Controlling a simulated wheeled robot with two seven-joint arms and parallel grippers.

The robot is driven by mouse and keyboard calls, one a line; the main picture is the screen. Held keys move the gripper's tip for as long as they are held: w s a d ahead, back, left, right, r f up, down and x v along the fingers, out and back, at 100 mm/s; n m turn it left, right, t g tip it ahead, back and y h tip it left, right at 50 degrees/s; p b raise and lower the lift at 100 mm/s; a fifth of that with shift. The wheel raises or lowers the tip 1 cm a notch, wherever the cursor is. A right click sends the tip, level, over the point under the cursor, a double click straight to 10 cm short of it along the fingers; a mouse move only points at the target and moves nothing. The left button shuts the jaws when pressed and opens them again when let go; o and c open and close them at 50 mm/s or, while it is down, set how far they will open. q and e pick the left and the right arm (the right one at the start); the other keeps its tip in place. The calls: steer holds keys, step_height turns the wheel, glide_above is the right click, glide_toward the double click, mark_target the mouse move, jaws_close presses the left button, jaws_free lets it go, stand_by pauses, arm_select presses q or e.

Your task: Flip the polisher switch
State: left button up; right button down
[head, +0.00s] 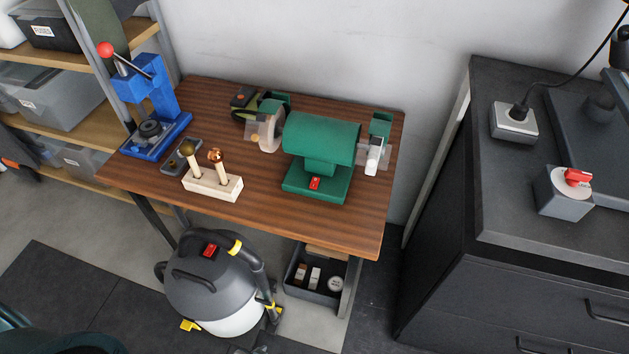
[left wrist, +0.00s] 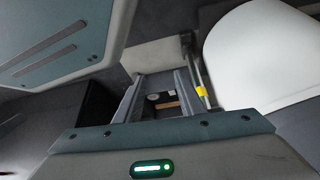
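The polisher (head: 321,138) is a green bench machine with a wheel on each side, standing on the right part of the wooden workbench (head: 255,190). Its red switch (head: 315,183) is on the front of the green base. I cannot tell the switch's position at this size. In the left wrist view my left gripper (left wrist: 167,75) has its two grey fingers apart with nothing between them. Neither the polisher nor its switch shows in that view. Neither gripper shows in the head view, and my right gripper is in no frame.
A blue press (head: 150,105) and a wooden holder with handled tools (head: 213,185) stand on the bench's left. A vacuum (head: 205,285) and an open drawer (head: 315,280) are below its front.

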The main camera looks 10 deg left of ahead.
arm_select(q)
jaws_close()
steer(key=w+a+r+p, duration=0.1)
steer(key=w+r, duration=0.1)
steer(key=r, duration=1.3)
steer(key=w+a+r, duration=0.1)
steer(key=w+r, duration=0.1)
steer(key=r, duration=1.3)
steer(key=w+d+r+t, duration=0.2)
steer(key=w+r+t, duration=0.1)
steer(key=w+r, duration=0.3)
steer(key=w+d+r+n+t, duration=0.1)
steer(key=w+d+r+t, duration=0.1)
steer(key=w+r+t, duration=0.2)
steer(key=w+d+r+t, duration=0.3)
steer(key=w+r, duration=0.4)
steer(key=w, duration=0.2)
steer(key=shift+w+r+t, duration=0.15)
steer(key=shift+r+t, duration=0.15)
steer(key=shift+r, duration=0.05)
steer(key=shift+w+d+r+n+t, duration=0.15)
steer(key=shift+w+r+n+t, duration=0.15)
steer(key=shift+r, duration=0.2)
